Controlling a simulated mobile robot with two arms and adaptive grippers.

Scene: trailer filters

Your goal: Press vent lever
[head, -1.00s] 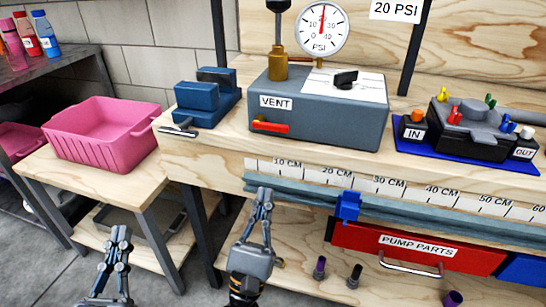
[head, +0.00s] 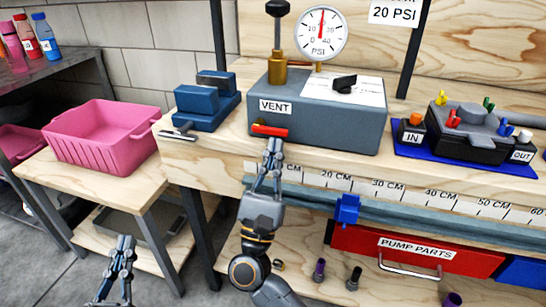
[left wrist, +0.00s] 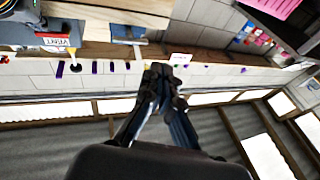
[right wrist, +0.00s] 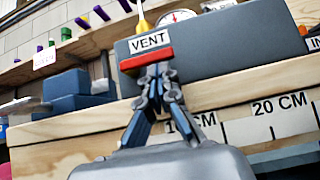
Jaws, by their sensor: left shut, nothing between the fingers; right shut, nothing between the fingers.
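The red vent lever (head: 269,130) sits on the front of the grey box (head: 340,128) below the VENT label (head: 275,107). It also shows in the right wrist view (right wrist: 146,60). My right gripper (head: 274,144) is shut and empty, with its fingertips just below the lever. In the right wrist view its tips (right wrist: 158,72) overlap the lever's lower edge; I cannot tell whether they touch. My left gripper (head: 126,242) is shut and empty, low at the left, far from the lever. The gauge (head: 320,35) above the box has its needle pointing up, near 20.
A blue vise (head: 203,108) stands left of the box. A black pump part on a blue mat (head: 470,158) is at the right. A ruler strip (head: 400,187) runs along the bench front, with a blue clamp (head: 347,209) on it. A pink bin (head: 100,135) is at the left.

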